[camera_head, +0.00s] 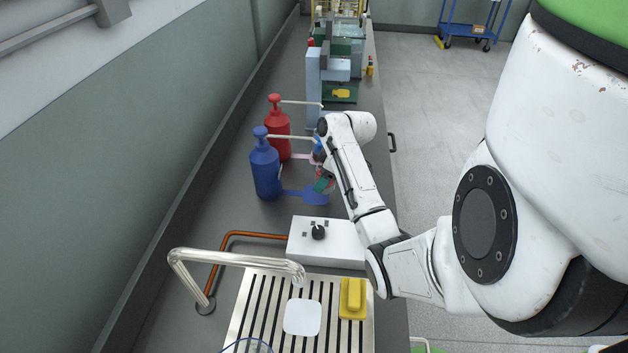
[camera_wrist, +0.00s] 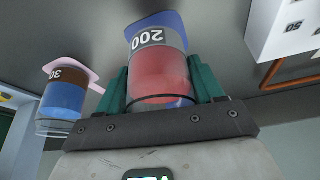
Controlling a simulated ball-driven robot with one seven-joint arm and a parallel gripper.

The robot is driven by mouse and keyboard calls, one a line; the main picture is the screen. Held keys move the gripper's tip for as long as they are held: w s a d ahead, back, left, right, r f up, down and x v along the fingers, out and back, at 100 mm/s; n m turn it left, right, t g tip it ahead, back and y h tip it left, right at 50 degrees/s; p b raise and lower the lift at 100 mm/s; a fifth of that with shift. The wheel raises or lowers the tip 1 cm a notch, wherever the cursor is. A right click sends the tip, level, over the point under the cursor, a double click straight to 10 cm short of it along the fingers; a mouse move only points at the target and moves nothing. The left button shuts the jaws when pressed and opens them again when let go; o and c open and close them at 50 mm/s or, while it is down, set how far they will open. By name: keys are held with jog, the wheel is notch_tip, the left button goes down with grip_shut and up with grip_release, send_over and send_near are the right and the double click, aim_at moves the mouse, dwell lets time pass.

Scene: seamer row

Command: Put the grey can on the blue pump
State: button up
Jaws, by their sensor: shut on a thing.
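The blue pump (camera_head: 265,168) is an upright blue bottle with a pale spout pointing right. A flat blue pad (camera_head: 306,196) lies on the counter beside it. My gripper (camera_head: 323,183) is low over the right end of this pad. In the wrist view my gripper (camera_wrist: 163,84) has its green fingers shut on a clear can with a grey band (camera_wrist: 149,38) marked 200 and a red body. The blue pad (camera_wrist: 172,22) shows just beyond the can's far end. I cannot tell whether they touch.
A red pump (camera_head: 278,127) stands behind the blue one. A brown-banded can with blue in it (camera_wrist: 66,92) is at a pink pad (camera_wrist: 83,70). A white box with a knob (camera_head: 327,241) and a slatted drain (camera_head: 258,305) are nearer on the counter.

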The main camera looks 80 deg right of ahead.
jog(key=w, duration=0.3)
jog(key=shift+d, duration=0.15)
jog(key=shift+f+p, duration=0.45)
jog(key=shift+f, duration=1.3)
jog(key=shift+f, duration=0.1)
jog(key=o, duration=1.1)
jog(key=shift+o, duration=0.2)
jog(key=v, duration=1.2)
jog(key=shift+s, duration=0.1)
